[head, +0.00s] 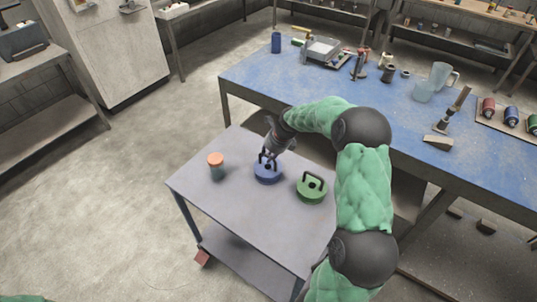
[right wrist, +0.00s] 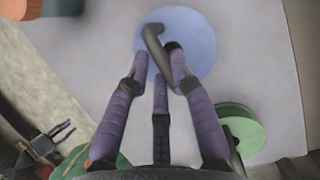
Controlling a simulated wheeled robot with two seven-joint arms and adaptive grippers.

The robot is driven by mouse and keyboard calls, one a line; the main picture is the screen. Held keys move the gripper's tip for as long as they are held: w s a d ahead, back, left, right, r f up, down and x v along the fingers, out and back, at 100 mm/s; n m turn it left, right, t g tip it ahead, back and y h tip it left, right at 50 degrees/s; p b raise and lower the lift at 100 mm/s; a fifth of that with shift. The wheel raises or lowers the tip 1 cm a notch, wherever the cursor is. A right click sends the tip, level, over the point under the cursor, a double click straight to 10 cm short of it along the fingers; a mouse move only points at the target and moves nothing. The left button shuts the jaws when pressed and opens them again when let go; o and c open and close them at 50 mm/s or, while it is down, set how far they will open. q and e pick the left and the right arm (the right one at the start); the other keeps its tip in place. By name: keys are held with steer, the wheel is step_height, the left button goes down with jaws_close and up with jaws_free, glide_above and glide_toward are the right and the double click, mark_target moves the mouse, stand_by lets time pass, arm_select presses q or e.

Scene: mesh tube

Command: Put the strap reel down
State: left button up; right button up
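A round blue reel (head: 267,175) with a dark handle lies on the grey cart top. It also shows in the right wrist view (right wrist: 197,38). My right gripper (head: 269,156) is directly above it, pointing down. In the right wrist view its fingertips (right wrist: 158,56) stand apart on either side of the handle (right wrist: 154,42), with a narrow gap showing at the left finger. A green reel (head: 311,189) with a dark handle lies to the right of the blue one. My left gripper (right wrist: 48,142) shows small at the lower left of the right wrist view, its fingers apart.
The grey cart (head: 222,202) carries an orange-topped container (head: 216,166) left of the reels. Its front area is clear. Behind it stands a blue workbench (head: 300,92) with a jug (head: 441,76), a hammer (head: 452,110) and several spools. My right arm covers the cart's right side.

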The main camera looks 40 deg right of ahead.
steer(key=o, duration=0.4)
steer(key=p+v, duration=0.3)
steer(key=v, duration=0.9)
